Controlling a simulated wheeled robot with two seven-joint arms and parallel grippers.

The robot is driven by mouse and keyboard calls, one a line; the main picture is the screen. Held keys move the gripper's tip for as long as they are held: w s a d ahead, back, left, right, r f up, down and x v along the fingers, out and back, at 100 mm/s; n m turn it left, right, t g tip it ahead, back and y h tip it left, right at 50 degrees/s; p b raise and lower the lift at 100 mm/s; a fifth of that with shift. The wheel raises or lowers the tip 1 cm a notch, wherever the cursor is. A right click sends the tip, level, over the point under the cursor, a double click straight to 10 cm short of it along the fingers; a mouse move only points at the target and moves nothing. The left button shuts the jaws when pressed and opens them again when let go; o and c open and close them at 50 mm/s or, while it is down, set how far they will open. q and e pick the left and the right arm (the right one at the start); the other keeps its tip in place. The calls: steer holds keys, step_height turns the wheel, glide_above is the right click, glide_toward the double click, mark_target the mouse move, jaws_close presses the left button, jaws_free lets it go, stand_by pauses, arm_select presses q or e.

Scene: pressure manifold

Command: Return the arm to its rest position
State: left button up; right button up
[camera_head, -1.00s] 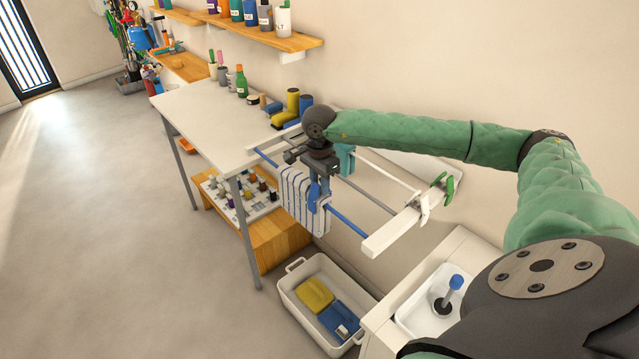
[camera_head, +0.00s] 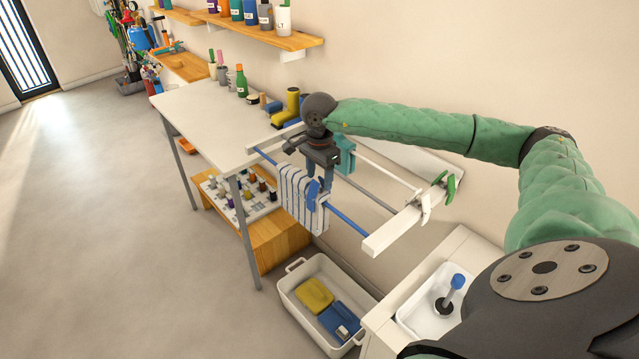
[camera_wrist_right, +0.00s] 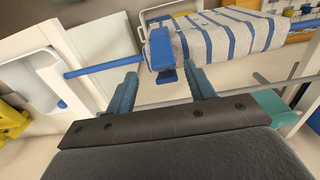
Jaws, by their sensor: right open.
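My right gripper (camera_head: 322,182) is open just above the drying rack, close to the blue rod. In the right wrist view my right gripper (camera_wrist_right: 163,82) shows two blue fingers spread apart with nothing between them. A blue-and-white striped cloth (camera_head: 297,197) hangs over the blue rod (camera_head: 348,225); the cloth also shows in the wrist view (camera_wrist_right: 225,40). A blue clip (camera_wrist_right: 160,50) sits on the cloth at the rod, beyond the fingertips and apart from them. My left gripper is not in view.
A white table (camera_head: 205,115) with bottles stands behind the rack. A white bin (camera_head: 292,292) with yellow and blue items is on the floor. A teal clip (camera_head: 346,160) and green-and-white clips (camera_head: 440,190) are on the rack. The floor at left is clear.

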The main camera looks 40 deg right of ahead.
step_height(320, 180, up, 5)
steer(key=shift+f+b, duration=0.2)
steer(key=shift+b, duration=0.7)
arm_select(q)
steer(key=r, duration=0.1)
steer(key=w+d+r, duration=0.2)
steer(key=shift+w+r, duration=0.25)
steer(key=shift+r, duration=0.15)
arm_select(e)
steer(key=shift+r, duration=0.4)
steer(key=shift+d, duration=0.1)
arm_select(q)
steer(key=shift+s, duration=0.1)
arm_select(e)
steer(key=shift+r, duration=0.15)
